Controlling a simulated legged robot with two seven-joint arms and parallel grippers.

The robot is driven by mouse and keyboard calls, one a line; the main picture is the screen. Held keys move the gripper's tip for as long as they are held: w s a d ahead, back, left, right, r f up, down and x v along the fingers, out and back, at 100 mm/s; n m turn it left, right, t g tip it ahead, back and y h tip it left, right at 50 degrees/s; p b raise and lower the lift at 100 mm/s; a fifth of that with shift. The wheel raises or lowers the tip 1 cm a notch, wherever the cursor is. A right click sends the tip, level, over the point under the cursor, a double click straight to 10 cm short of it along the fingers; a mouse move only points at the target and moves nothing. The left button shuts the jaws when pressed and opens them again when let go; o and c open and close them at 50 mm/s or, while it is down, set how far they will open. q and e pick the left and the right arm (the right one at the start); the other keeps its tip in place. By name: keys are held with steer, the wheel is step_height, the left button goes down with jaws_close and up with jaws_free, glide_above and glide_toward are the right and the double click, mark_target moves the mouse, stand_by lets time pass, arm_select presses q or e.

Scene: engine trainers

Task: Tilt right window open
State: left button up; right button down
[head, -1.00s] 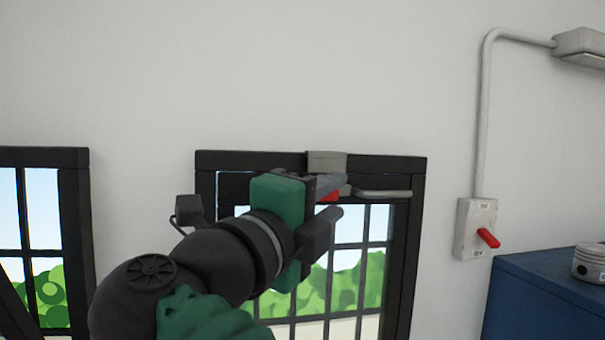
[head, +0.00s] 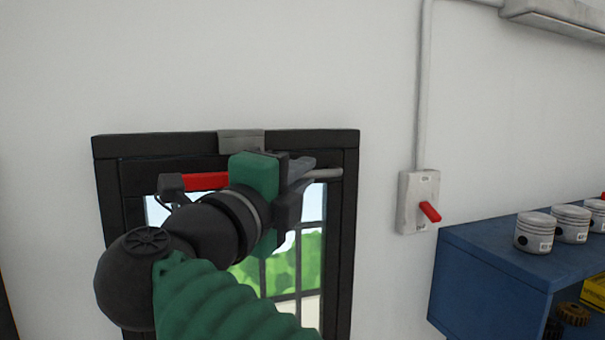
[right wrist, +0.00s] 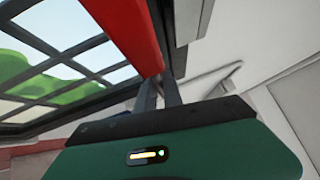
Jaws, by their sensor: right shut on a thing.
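The right window (head: 350,200) has a dark frame, bars and a view of greenery, in the middle-left of the head view. A red handle bar (head: 205,181) lies near its top edge, beside a grey block (head: 240,141) on the frame. My right gripper (head: 300,172) is in front of the window's top and hides part of it. In the right wrist view the red handle (right wrist: 128,32) runs down to the fingers (right wrist: 158,90), which are shut on it; the contact is partly hidden. How far the sash is tilted is hard to tell. My left gripper is out of view.
A white switch box (head: 408,200) with a red lever is on the wall right of the window. A blue cabinet (head: 480,275) with several pistons (head: 536,232) on top stands at the right. A lamp (head: 560,15) hangs at the upper right. The wall above the window is clear.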

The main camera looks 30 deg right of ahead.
steer(key=shift+w+d+f, duration=0.1)
steer(key=shift+w+d, duration=0.05)
steer(key=shift+d, duration=0.05)
stand_by(0.9)
